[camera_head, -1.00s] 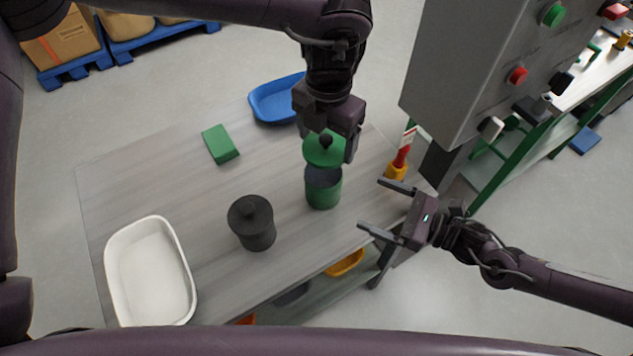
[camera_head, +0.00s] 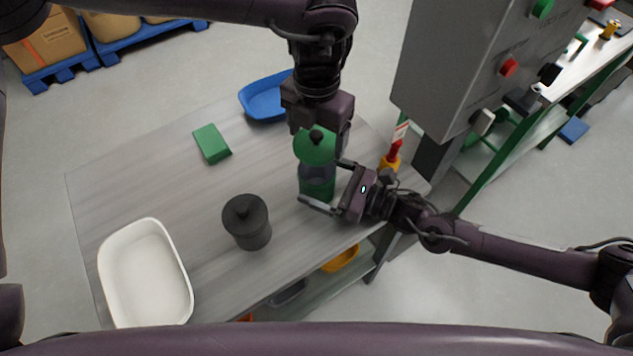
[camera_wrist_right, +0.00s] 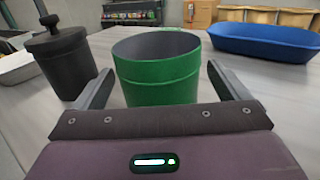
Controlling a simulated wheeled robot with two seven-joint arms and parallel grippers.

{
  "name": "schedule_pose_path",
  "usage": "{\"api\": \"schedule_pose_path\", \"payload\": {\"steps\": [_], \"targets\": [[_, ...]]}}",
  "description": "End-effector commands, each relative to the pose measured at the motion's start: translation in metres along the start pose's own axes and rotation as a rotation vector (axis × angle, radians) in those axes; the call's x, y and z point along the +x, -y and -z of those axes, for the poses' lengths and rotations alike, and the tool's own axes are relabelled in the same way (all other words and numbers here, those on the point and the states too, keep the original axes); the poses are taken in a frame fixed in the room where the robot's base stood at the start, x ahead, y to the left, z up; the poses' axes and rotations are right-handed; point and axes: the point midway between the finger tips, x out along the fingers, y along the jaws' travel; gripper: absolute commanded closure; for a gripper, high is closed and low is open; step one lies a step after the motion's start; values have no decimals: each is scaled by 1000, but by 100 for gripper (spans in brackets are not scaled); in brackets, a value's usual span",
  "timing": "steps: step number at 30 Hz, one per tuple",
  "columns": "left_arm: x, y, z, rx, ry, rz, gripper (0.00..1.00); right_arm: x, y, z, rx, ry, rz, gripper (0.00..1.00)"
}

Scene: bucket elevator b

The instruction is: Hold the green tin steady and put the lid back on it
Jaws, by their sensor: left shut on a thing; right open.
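The green tin (camera_head: 318,187) stands upright and open on the grey table; the right wrist view also shows the tin (camera_wrist_right: 158,78), its grey inside visible. The green lid (camera_head: 314,146) with a black knob is held above the tin by my left gripper (camera_head: 318,134), which is shut on it. The lid is apart from the tin in the head view, and it is not seen in the right wrist view. My right gripper (camera_head: 322,183) is open, with one finger on each side of the tin; I cannot tell whether they touch it.
A black lidded tin (camera_head: 247,224) stands to the left on the table (camera_head: 150,190). A white tray (camera_head: 146,272), a green block (camera_head: 211,143) and a blue tray (camera_head: 264,98) are also there. A grey control box (camera_head: 450,70) hangs at the right, near a red-and-yellow object (camera_head: 392,157).

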Motion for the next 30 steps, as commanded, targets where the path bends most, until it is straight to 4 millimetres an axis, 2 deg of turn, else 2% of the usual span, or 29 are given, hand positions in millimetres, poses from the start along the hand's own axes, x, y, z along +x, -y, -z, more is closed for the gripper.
{"api": "schedule_pose_path", "payload": {"steps": [11, 26, 30], "targets": [[0, 0, 0, 0, 0, 0, 47, 5, 0, 0, 0, -1, 0, 5], [0, 0, 0, 0, 0, 0, 47, 5, 0, 0, 0, -1, 0, 70], [6, 0, 0, 0, -2, 0, 47, 5, 0, 0, 1, -1, 0, 72]]}}
